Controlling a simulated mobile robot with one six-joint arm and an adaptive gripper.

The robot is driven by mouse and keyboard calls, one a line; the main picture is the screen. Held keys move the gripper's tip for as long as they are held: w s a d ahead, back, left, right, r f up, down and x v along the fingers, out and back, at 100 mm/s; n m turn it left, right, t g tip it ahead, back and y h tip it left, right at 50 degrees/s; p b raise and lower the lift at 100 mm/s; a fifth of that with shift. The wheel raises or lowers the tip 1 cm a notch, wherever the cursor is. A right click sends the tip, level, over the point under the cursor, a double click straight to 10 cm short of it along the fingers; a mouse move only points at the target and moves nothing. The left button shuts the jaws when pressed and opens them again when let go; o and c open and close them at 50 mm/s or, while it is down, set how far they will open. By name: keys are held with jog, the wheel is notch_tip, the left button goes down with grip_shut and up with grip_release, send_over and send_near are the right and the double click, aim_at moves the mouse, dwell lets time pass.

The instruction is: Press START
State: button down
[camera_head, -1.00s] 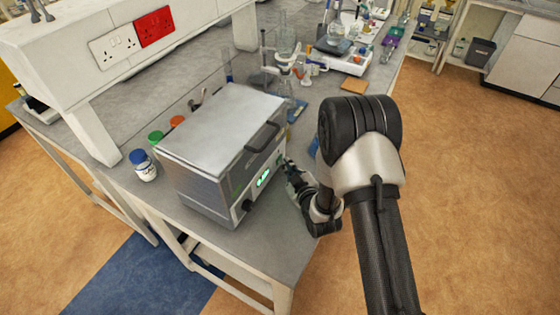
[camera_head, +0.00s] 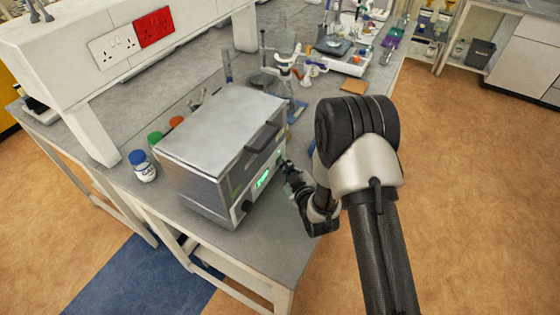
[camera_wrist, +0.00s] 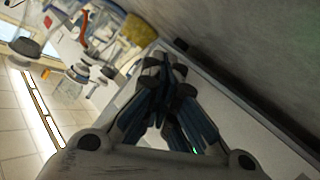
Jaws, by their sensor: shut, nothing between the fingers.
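A grey metal box-shaped machine (camera_head: 208,185) with a lid, a dark handle, a lit green display (camera_head: 263,178) and a dark knob (camera_head: 247,206) stands near the bench's front edge. My gripper (camera_head: 284,164) is at the right part of its front panel, with the fingertips close to or touching it; I cannot tell which. In the wrist view my gripper (camera_wrist: 165,75) has its fingers together with nothing between them. A small green light shows past the fingers there. The START button is not readable; the fingers may cover it.
A blue-capped jar (camera_head: 143,166) and bottles with green (camera_head: 155,138) and orange caps stand left of the machine. Glassware on stands (camera_head: 286,75) and a white tray (camera_head: 343,63) are behind it. The floor right of the bench is clear.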

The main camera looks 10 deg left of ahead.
dwell(0.3)
jog(key=shift+s+d, duration=0.25)
jog(key=shift+d, duration=0.45)
jog(key=shift+s+d+b, duration=0.25)
jog(key=shift+s+d, duration=0.05)
jog(key=shift+d, duration=0.5)
jog(key=shift+s+d+b, duration=0.25)
jog(key=shift+d, duration=0.5)
jog(key=shift+s+d+b, duration=0.25)
jog(key=shift+s+d, duration=0.05)
jog(key=shift+d, duration=0.5)
